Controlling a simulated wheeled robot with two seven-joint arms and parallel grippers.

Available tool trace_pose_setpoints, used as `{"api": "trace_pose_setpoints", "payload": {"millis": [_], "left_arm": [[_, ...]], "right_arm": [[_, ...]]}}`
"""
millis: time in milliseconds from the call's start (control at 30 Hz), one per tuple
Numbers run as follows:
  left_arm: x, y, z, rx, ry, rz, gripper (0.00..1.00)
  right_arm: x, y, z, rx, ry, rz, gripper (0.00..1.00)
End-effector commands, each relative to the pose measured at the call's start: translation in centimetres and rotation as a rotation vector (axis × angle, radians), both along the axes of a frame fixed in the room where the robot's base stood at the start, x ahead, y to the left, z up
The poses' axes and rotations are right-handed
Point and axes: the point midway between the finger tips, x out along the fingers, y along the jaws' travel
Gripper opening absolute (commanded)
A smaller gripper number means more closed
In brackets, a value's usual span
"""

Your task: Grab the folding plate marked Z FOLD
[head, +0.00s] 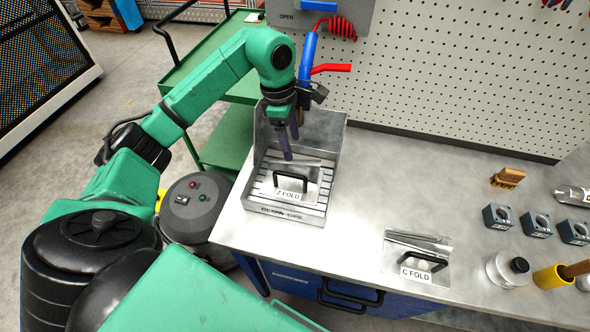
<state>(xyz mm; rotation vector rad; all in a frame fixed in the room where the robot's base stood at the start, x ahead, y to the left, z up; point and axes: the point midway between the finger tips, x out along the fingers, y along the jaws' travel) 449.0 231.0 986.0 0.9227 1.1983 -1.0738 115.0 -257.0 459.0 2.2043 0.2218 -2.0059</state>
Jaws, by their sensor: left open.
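The folding plate marked Z FOLD (313,186) lies in the open-fronted metal tray box (332,172) on the workbench. It is a grey metal plate with a black handle (291,177) and a white label reading Z FOLD. My left gripper (292,146) points down into the box from above, just behind and above the plate's handle. Its fingers are open and empty, and appear apart from the handle. A similar plate marked C FOLD (418,262), also with a black handle, lies on the bench to the right. My right gripper is not in view.
Box walls stand close around my left gripper. A blue tool with a red lever (309,55) hangs just behind my wrist. Several grey blocks (535,224), a brush (508,178) and a round weight (508,268) sit at the right. The bench middle (400,185) is clear.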

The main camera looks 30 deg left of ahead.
Motion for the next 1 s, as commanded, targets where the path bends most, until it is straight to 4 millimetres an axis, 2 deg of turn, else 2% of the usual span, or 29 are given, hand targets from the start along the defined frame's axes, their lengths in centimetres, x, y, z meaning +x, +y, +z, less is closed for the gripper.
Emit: {"api": "trace_pose_setpoints", "payload": {"millis": [267, 400, 600, 667, 700, 800, 1000], "left_arm": [[-0.3, -0.7, -3.8, -0.003, 0.006, 0.000, 0.70], [-0.1, -0.9, -6.1, -0.001, 0.000, 0.000, 0.70], [0.0, -0.9, -6.5, 0.000, -0.003, -0.001, 0.70], [0.0, -0.9, -6.5, 0.000, -0.002, -0.001, 0.51], [0.0, -0.9, -6.5, 0.001, -0.002, -0.001, 0.36], [0.0, -0.9, -6.5, 0.001, -0.002, -0.001, 0.00], [0.1, -1.0, -6.4, -0.001, -0.004, 0.000, 0.00]], "right_arm": [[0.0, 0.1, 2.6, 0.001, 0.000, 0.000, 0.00], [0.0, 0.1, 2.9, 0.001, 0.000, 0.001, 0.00], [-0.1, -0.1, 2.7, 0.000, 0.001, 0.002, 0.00], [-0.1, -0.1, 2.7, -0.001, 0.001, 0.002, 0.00], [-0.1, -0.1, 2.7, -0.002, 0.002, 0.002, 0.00], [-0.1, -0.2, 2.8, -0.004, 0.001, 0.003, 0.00], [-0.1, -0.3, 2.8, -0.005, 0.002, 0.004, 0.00]]}}
